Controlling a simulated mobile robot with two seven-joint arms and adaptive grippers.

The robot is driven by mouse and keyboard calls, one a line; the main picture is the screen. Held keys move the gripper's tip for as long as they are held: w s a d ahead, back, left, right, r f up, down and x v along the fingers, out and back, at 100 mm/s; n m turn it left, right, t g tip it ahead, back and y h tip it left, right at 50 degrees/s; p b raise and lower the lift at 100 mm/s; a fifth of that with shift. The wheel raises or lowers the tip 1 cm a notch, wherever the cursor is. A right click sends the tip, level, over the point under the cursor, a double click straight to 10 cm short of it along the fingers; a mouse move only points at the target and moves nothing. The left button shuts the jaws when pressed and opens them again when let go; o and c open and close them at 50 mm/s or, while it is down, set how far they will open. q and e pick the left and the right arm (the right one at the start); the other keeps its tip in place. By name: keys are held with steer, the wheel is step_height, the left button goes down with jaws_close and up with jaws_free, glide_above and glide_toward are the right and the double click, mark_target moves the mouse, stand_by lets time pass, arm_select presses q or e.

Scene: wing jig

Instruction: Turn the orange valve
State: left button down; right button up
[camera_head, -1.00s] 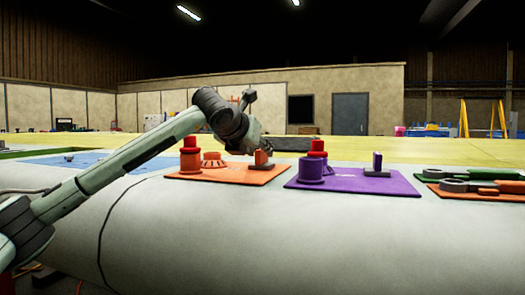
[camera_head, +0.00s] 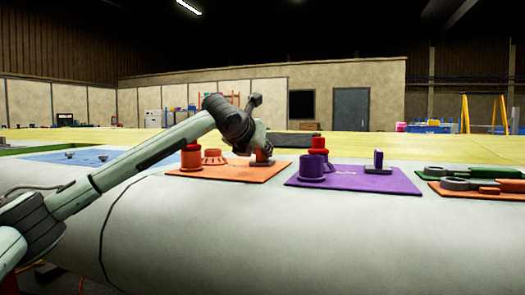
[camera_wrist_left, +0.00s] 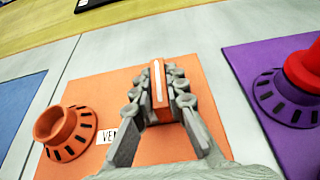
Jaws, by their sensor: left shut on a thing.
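The orange valve (camera_head: 263,155) is an upright orange handle on a small dark base on the orange panel (camera_head: 215,174). My left gripper (camera_head: 255,147) is at the valve, and my wrist partly hides it in the head view. In the left wrist view, the left gripper (camera_wrist_left: 158,78) has its two grey fingers on either side of the orange valve handle (camera_wrist_left: 159,90), shut on it. A round orange ring with dark slots (camera_wrist_left: 66,125) sits to the left on the same panel, beside a partly hidden white label (camera_wrist_left: 108,137). My right gripper is not in view.
A red-topped orange cylinder (camera_head: 191,157) stands on the left of the orange panel. A purple panel (camera_head: 345,181) with a purple handle (camera_head: 378,158) and a red-topped fixture (camera_head: 317,146) lies to the right. The pale surface in front is clear.

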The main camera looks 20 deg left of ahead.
arm_select(q)
steer(key=shift+h, duration=0.4)
steer(key=shift+m+h, duration=0.9)
steer(key=shift+m, duration=0.2)
steer(key=m+g+h+p, duration=0.1)
steer(key=m+h+p, duration=0.1)
steer(key=h+p, duration=0.1)
steer(key=shift+r+m, duration=0.15)
steer(key=shift+m, duration=0.25)
steer(key=shift+m+g+h+p, duration=0.4)
steer(key=shift+m+h+p, duration=0.1)
steer(key=shift+h, duration=0.1)
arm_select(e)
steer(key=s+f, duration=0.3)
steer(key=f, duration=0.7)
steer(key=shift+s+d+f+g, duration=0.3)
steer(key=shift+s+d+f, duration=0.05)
arm_select(q)
steer(key=c, duration=1.5)
jaws_free()
steer(key=shift+c, duration=0.2)
step_height(320, 180, up, 10)
steer(key=shift+f, duration=0.1)
